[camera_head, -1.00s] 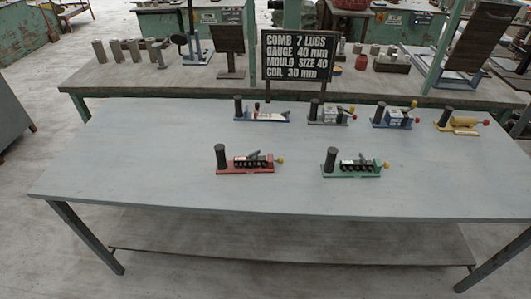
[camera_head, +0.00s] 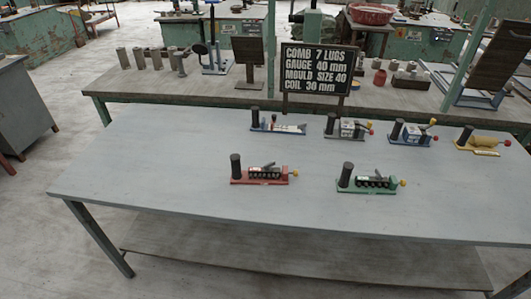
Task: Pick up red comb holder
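The red comb holder (camera_head: 263,176) stands on the grey table, left of the table's middle and in the front row. It has a red base, a dark upright cylinder at its left end, a row of dark lugs in the middle and a small yellow knob at its right end. A similar green comb holder (camera_head: 368,186) stands to its right with a clear gap between them. Neither of my grippers shows in the head view.
The grey table (camera_head: 160,170) is bare to the left and in front of the holders. Behind the red holder stand blue (camera_head: 278,127), grey (camera_head: 348,131), second blue (camera_head: 411,137) and yellow (camera_head: 480,146) devices. A lettered black sign (camera_head: 317,69) stands behind the table.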

